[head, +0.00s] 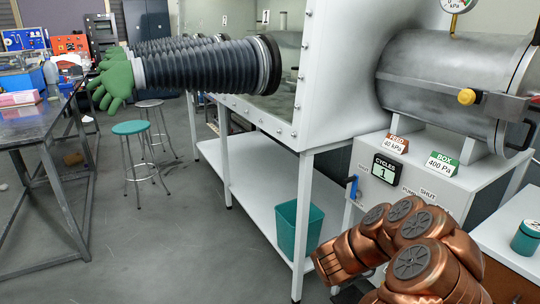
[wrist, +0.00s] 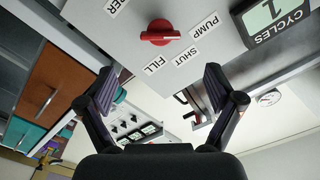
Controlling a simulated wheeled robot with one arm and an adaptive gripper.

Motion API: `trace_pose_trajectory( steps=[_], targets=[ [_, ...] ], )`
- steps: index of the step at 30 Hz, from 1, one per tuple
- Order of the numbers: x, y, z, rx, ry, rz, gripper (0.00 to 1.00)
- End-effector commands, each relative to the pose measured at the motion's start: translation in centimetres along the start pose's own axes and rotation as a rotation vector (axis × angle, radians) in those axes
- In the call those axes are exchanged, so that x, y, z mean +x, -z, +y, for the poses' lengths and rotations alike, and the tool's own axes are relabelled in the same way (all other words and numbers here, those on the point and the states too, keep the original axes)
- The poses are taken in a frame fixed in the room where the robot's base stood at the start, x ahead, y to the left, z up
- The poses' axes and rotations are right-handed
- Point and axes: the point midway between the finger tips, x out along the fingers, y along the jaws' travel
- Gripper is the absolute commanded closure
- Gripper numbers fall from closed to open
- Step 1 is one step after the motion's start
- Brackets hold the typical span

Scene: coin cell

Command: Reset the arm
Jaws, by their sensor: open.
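My arm (head: 405,250), copper-coloured, is folded at the lower right of the head view, in front of the white antechamber cabinet. My gripper (wrist: 160,92) is in the wrist view, its two dark fingers wide apart with nothing between them. The gripper's fingertips cannot be made out in the head view. Beyond the fingers, the wrist view shows the panel with a red valve knob (wrist: 160,32) and the labels PUMP, SHUT and FILL. The fingers appear apart from the knob.
The glovebox (head: 325,75) with black sleeves and green gloves (head: 115,82) stands ahead. The metal antechamber (head: 440,75) is at right, above a CYCLES display (head: 386,168) reading 1. A teal bin (head: 290,228) sits on the lower shelf. Stools (head: 131,128) and open floor lie left.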

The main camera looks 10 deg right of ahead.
Motion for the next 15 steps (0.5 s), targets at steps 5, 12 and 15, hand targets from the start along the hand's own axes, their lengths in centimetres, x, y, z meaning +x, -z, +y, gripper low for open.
trace_pose_trajectory(
  steps=[5,12,15],
  targets=[
    [0.0,0.0,0.0,0.000,0.000,0.000,0.08],
    [-1.0,-1.6,-2.7,0.029,0.047,-0.113,0.08],
    [-2.0,-2.7,-4.6,0.044,0.084,-0.198,0.08]
  ],
)
